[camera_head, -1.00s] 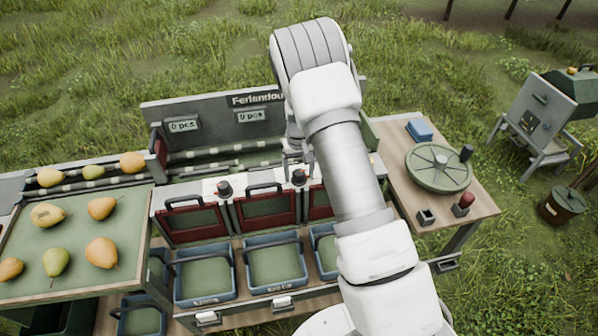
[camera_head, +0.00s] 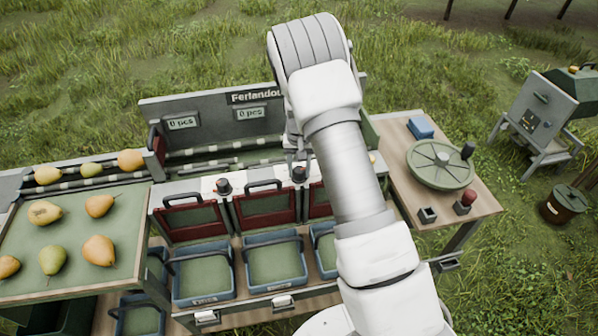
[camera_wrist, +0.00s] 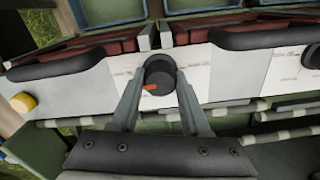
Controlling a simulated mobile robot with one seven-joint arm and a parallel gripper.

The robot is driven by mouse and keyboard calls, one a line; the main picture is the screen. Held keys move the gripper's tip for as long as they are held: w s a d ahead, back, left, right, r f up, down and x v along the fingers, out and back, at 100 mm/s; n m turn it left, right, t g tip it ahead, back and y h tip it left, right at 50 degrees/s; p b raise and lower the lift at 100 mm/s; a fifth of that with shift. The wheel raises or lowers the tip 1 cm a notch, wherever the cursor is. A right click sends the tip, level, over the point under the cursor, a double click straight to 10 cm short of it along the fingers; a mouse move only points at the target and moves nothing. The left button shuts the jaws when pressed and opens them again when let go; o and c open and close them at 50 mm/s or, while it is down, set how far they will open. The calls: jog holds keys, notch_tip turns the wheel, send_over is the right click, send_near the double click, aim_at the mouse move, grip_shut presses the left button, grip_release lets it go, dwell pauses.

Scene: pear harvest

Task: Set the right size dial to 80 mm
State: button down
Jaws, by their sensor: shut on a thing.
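The right size dial (camera_wrist: 158,75) is a black round knob with an orange pointer, on a white scale panel (camera_wrist: 200,85) in the wrist view. The pointer is toward the lower left of the knob in that view. The scale marks are too small to read. My gripper (camera_wrist: 159,88) is shut on this knob, one finger at each side. In the head view the right dial (camera_head: 299,175) shows under my gripper (camera_head: 297,158), partly covered by my arm. The left size dial (camera_head: 223,186) stands apart, to its left.
Red-framed flaps (camera_head: 264,207) with black handles sit just in front of the panel, above blue crates (camera_head: 275,262). A yellow knob (camera_wrist: 24,102) is at the panel's end. A green wheel (camera_head: 440,164) is on the right table. Pears (camera_head: 99,250) lie on the left tray.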

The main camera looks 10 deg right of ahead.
aim_at(299, 169)
jog(key=shift+m, duration=0.3)
jog(key=shift+c, duration=1.9)
grip_release()
jog(key=shift+r, duration=0.15)
notch_tip(299, 169, up, 17)
jog(key=shift+b, duration=0.45)
jog(key=shift+r, duration=0.1)
